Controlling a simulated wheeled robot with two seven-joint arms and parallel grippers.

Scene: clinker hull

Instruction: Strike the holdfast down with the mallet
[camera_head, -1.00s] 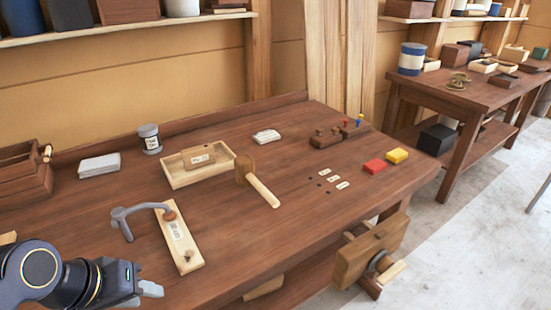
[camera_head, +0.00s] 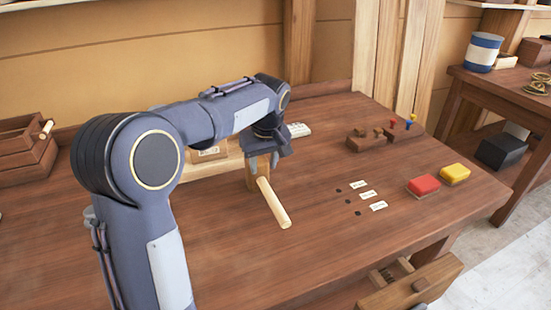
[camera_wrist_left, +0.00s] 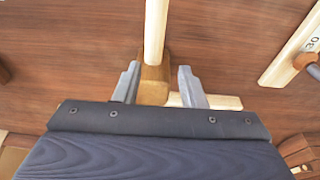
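The mallet has a pale handle (camera_head: 273,203) and a brown wooden head (camera_head: 252,178), and lies on the bench. My left gripper (camera_head: 264,161) is over the head, pointing down. In the left wrist view its two fingers (camera_wrist_left: 158,86) are apart, with the mallet head (camera_wrist_left: 153,84) between them and small gaps at the sides. The handle (camera_wrist_left: 156,30) runs away from the gripper. The holdfast, grey with a brown pad, shows only partly at the right edge of the wrist view (camera_wrist_left: 306,61), on a pale board (camera_wrist_left: 292,48). My left arm hides most of it in the head view. My right gripper is not visible.
A brown rack (camera_head: 367,142) stands behind. The bench front is clear.

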